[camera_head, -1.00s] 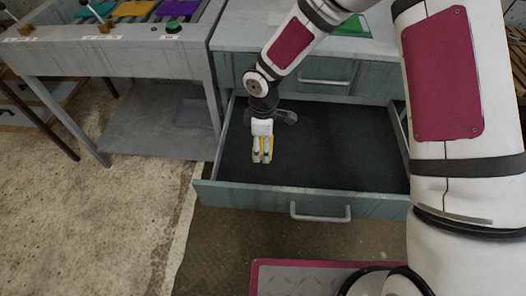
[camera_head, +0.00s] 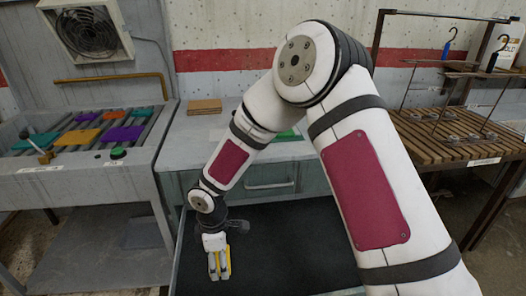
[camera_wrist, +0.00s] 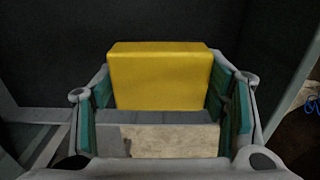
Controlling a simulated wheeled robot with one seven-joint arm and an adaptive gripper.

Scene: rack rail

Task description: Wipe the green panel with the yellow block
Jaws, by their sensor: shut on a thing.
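The green panel (camera_head: 288,135) lies on the top of the grey cabinet behind the drawer, partly hidden by my arm. My gripper (camera_head: 219,272) points down into the open drawer (camera_head: 290,240), towards its left side. It is shut on the yellow block (camera_wrist: 160,78), which sits between the teal finger pads in the wrist view. In the head view only a narrow yellow strip of the block shows beside the fingers. I cannot tell whether the block touches the drawer floor.
A brown stack (camera_head: 205,106) lies on the cabinet top (camera_head: 200,135), left of the panel. A grey bench (camera_head: 85,185) with coloured pieces and a green button stands at the left. A slatted wooden table (camera_head: 450,135) with rods and hooks stands at the right. The drawer looks otherwise empty.

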